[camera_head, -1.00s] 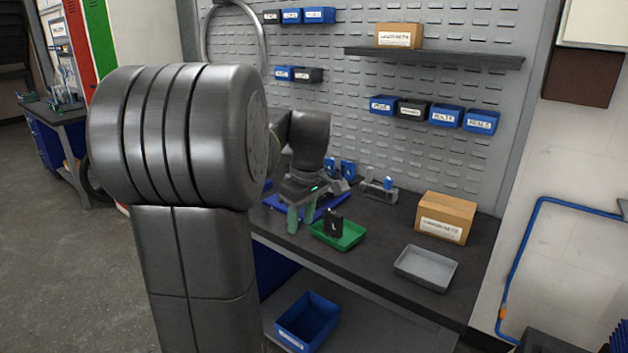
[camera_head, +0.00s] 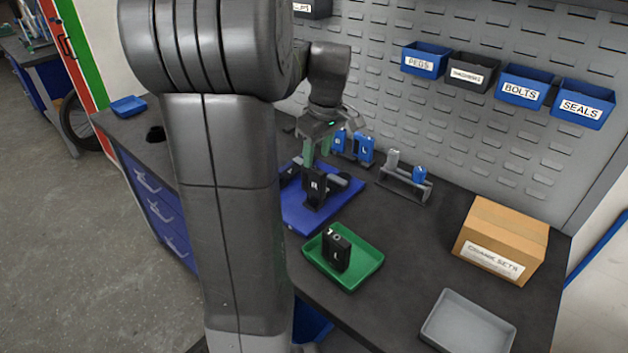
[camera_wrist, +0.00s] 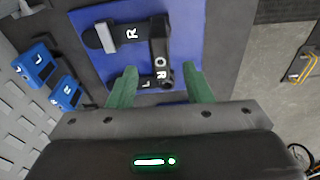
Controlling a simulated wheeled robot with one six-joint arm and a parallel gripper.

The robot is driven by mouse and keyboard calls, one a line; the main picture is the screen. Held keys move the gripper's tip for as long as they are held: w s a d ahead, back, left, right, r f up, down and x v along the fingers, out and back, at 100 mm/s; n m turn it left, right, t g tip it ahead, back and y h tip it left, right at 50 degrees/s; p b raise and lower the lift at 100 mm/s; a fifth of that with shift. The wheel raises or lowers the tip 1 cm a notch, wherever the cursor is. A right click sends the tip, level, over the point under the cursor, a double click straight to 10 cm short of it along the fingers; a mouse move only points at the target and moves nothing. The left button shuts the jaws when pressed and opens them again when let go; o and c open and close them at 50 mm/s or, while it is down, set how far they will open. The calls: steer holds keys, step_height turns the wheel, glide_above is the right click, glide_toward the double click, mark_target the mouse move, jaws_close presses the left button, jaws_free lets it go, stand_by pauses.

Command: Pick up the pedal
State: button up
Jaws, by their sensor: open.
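My gripper (camera_head: 318,150) is open and empty, its two green fingers pointing down over the blue mat (camera_head: 330,212). That black part also stands upright on the mat in the head view (camera_head: 315,188). Other dark parts beside it join or overlap it; I cannot tell which is the pedal. Another black block marked L (camera_head: 336,252) stands in the green tray (camera_head: 365,275).
A cardboard box (camera_head: 502,240) and an empty grey tray (camera_head: 468,325) are on the right. Labelled bins (camera_head: 525,85) hang on the wall panel. Bare bench lies between tray and box.

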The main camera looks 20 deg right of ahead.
mark_target(313, 181)
steer(key=f, duration=0.4)
steer(key=shift+w+a+f, duration=0.1)
steer(key=shift+w+a, duration=0.1)
steer(key=shift+w+a+f, duration=0.1)
steer(key=shift+w+f, duration=0.05)
steer(key=shift+f, duration=0.8)
steer(key=shift+w+f, duration=0.2)
steer(key=shift+f, duration=0.7)
steer(key=shift+w+a+f, duration=0.1)
steer(key=shift+w+f, duration=0.05)
steer(key=shift+f, duration=0.8)
jaws_close()
